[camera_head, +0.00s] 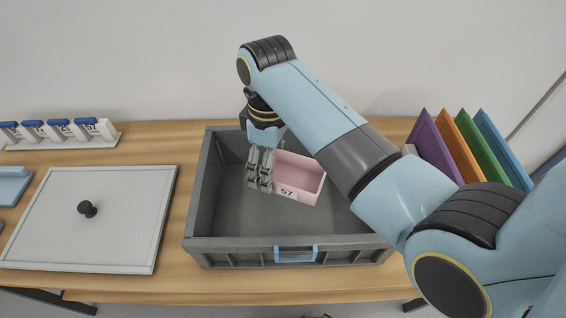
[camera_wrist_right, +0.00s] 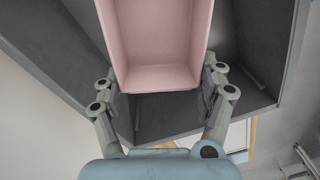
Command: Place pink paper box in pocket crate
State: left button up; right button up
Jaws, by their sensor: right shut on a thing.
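The pink paper box (camera_head: 301,174) is an open-topped pink box with a label reading 57 on its front. In the head view it is over the inside of the grey crate (camera_head: 216,244). My right gripper (camera_head: 261,180) is shut on the left end of the box. In the right wrist view the two fingers of the gripper (camera_wrist_right: 160,95) press on both sides of the pink box (camera_wrist_right: 157,78), which looks empty. The crate walls (camera_wrist_right: 60,60) show behind it. I cannot tell whether the box touches the crate floor. My left gripper is not in view.
A light grey lid (camera_head: 130,215) with a black knob lies left of the crate. White numbered items with blue tops (camera_head: 62,130) stand at the back left. Coloured upright panels (camera_head: 470,145) stand at the right. The crate floor around the box looks clear.

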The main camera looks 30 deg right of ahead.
jog(key=shift+w+f, duration=0.2)
jog(key=shift+f, duration=0.4)
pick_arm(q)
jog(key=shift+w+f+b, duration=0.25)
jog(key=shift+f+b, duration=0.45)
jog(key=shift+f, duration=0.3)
pick_arm(e)
notch_tip(320, 180, down, 10)
jog(key=shift+w+r, duration=0.1)
jog(key=shift+r, duration=0.05)
jog(key=o, duration=1)
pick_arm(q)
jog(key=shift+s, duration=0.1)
pick_arm(e)
jog(key=r, duration=0.4)
jog(key=r+p, duration=0.1)
jog(key=r, duration=0.7)
jog(key=shift+w+d+p, duration=0.2)
jog(key=shift+d+p, duration=0.05)
jog(key=shift+p, duration=0.05)
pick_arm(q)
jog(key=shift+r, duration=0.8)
